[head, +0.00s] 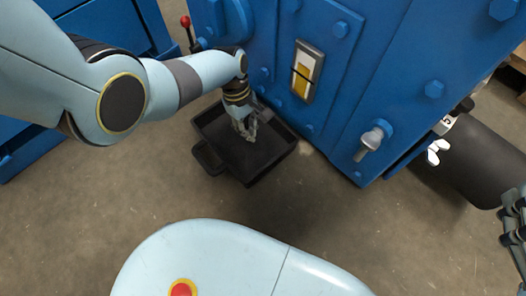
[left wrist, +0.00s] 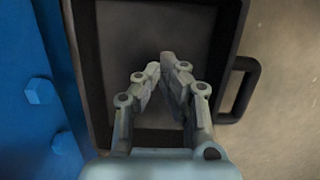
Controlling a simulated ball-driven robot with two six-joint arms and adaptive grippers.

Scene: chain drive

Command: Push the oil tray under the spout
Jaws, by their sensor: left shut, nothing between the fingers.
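The black oil tray (head: 272,168) lies on the floor against the front of the blue housing. Its handle (head: 207,158) points to the lower left, away from the housing. The tray also fills much of the left wrist view (left wrist: 98,75), with its handle at the right. My left gripper (head: 250,136) points down within the tray's outline, shut and empty; I cannot tell whether it touches the tray. A grey metal spout (head: 371,139) sticks out of the housing, to the right of the tray. My right gripper (head: 515,228) is cut off at the right edge.
The blue housing (head: 340,110) with large bolts and a yellow-and-white sight gauge (head: 304,72) stands behind the tray. A dark cylinder (head: 485,160) and white wing nut (head: 438,151) are at the right. A red-knobbed lever (head: 186,22) is at upper left. Floor below the spout is clear.

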